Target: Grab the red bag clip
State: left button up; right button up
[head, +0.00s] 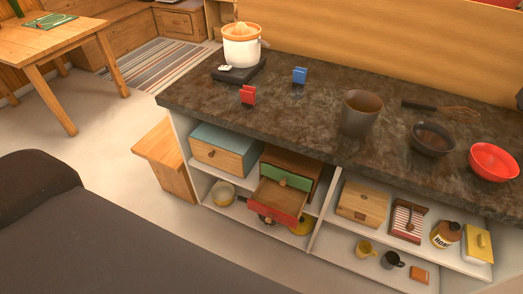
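The red bag clip (248,95) stands on the dark stone counter (330,98), near its front edge toward the left end. Nothing touches it. A blue clip (299,76) of similar shape stands behind it and to the right. Neither of my grippers shows in the head view.
A brown cup (360,112), a black bowl (432,138), a whisk (455,112) and a red bowl (493,161) sit to the right. Below, a red-fronted drawer (276,200) is pulled out.

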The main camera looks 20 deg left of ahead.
aim_at(253, 89)
jog(key=j+z, duration=0.25)
jog(key=j, duration=0.25)
jog(key=j+z, duration=0.2)
jog(key=j, duration=0.25)
jog(key=k+j+z, duration=0.1)
jog(key=j+z, duration=0.15)
jog(key=j, duration=0.25)
jog(key=k+j+z, duration=0.1)
jog(key=j+z, duration=0.15)
jog(key=j, duration=0.2)
